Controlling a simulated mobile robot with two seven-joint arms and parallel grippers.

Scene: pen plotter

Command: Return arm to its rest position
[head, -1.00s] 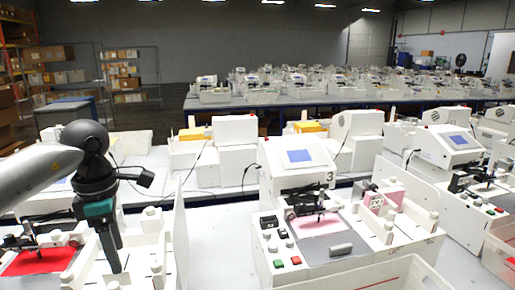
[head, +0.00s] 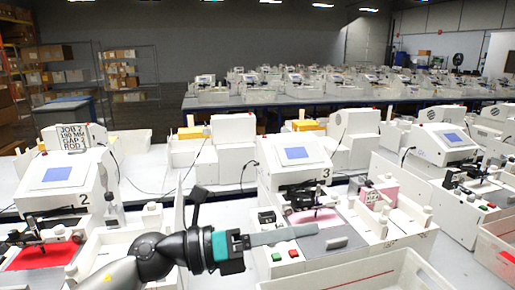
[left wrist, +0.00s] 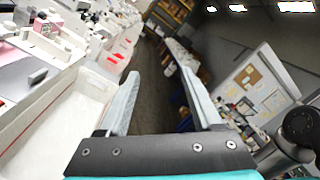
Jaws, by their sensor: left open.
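My left gripper (head: 314,231) reaches in from the bottom left of the head view, its dark arm low and its teal band upright. Its grey fingers point right, in front of the base of plotter 3 (head: 293,154), and overlap each other in this view. In the left wrist view the gripper (left wrist: 160,73) shows its two pale fingers spread apart with nothing between them. I cannot tell its exact height above the machine. My right gripper is not in view.
Plotter 2 (head: 57,174) stands left with a red sheet (head: 40,257). A white bin (head: 415,270) is at the front, right of my gripper. A grey block (head: 336,243) lies on plotter 3's base near the fingertips. More plotters stand right and behind.

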